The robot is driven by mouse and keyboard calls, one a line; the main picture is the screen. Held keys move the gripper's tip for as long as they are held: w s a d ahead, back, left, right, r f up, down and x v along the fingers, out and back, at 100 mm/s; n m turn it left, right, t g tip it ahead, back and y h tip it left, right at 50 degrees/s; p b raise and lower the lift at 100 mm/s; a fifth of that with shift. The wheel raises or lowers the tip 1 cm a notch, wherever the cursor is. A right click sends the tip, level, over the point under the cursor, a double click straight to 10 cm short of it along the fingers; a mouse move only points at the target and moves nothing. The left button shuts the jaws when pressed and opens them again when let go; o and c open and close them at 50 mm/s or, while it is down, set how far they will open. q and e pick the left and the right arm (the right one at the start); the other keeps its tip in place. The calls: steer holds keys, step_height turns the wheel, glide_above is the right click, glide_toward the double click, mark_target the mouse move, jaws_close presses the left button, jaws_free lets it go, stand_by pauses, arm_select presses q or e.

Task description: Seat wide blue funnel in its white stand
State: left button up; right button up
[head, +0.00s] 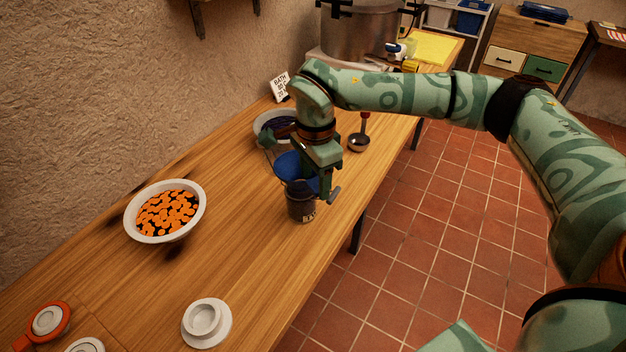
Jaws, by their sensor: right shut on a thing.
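The wide blue funnel (290,166) is in my right gripper (302,171), which is shut on it. The gripper hides part of the funnel. The funnel is over a dark jar (301,207) with a pale label; I cannot tell whether its spout is inside the jar's mouth. The white stand (207,324), a round base with a raised ring, sits on the table at the bottom of the view, well apart from the gripper. Its ring looks empty. My left gripper is not in view.
A white bowl of orange slices (166,211) stands at left, and a bowl of dark fruit (272,125) stands behind the gripper. Orange and white lids (46,320) lie at lower left. The wooden table (240,240) is clear between jar and stand.

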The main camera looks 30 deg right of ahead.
steer(key=s+r, duration=0.2)
steer(key=s+r+p, duration=0.1)
steer(key=s+r, duration=0.1)
steer(key=r, duration=0.1)
steer(key=s+r, duration=0.2)
steer(key=r, duration=0.1)
steer(key=shift+a+r, duration=0.1)
steer(key=shift+a, duration=0.15)
steer(key=c, duration=0.3)
steer(key=s+r, duration=0.1)
steer(key=s, duration=0.1)
steer(key=s+r, duration=0.1)
steer(key=s, duration=0.2)
steer(key=s+r, duration=0.1)
steer(key=s, duration=0.2)
steer(key=shift+a+r, duration=0.1)
steer(key=shift+a, duration=0.3)
steer(key=shift+c, duration=0.2)
